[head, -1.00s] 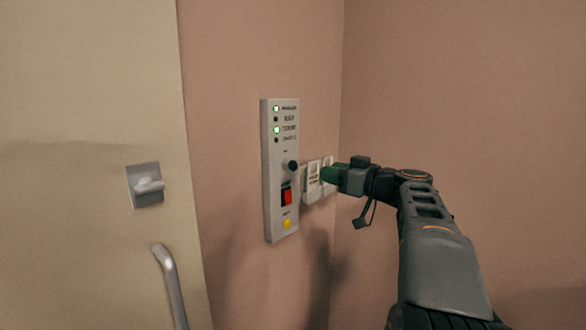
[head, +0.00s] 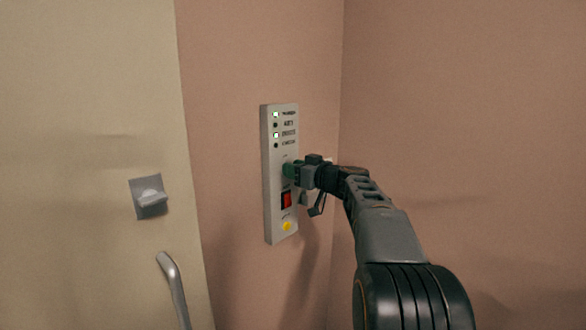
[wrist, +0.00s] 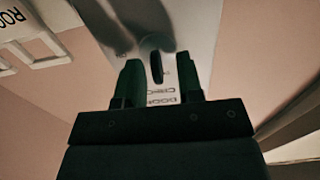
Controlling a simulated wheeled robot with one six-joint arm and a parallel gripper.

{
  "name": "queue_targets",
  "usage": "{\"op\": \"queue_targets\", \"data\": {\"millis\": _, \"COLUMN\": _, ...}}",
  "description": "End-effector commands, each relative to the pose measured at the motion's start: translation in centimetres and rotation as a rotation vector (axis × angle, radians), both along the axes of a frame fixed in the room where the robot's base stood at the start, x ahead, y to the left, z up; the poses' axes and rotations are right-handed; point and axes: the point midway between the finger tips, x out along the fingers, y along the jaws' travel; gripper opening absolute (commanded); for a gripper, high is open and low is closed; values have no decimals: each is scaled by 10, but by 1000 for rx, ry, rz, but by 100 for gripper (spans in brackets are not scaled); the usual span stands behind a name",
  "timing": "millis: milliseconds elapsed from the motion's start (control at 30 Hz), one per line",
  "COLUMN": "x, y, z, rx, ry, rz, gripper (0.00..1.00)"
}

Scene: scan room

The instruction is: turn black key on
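The grey control panel (head: 268,190) is on the pink wall. It has indicator lights at the top, a red switch (head: 287,201) and a yellow button (head: 287,226) below. My gripper (head: 289,170) is at the panel just above the red switch, and it hides the black key in the head view. In the wrist view the black key (wrist: 157,68) shows as a dark upright bar between my two green fingertips (wrist: 161,72). The fingers are apart, with a gap on both sides of the key. The wrist view cannot settle how deep the fingertips reach.
A beige door with a latch (head: 150,196) and a curved handle (head: 172,285) is on the left. White wall plates (wrist: 36,48) sit beside the panel, mostly hidden behind my gripper in the head view. The right wall is bare.

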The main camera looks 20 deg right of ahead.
Motion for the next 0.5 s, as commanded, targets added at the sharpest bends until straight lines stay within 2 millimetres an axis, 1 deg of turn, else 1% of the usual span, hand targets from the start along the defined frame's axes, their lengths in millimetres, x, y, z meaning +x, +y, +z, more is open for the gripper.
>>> {"op": "queue_targets", "data": {"millis": 167, "x": 0, "y": 0, "z": 0, "rx": 0, "ry": 0, "rz": 0, "gripper": 34}}
{"op": "queue_targets", "data": {"millis": 200, "x": 0, "y": 0, "z": 0, "rx": 0, "ry": 0, "rz": 0, "gripper": 32}}
{"op": "queue_targets", "data": {"millis": 500, "x": 0, "y": 0, "z": 0, "rx": 0, "ry": 0, "rz": 0, "gripper": 3}}
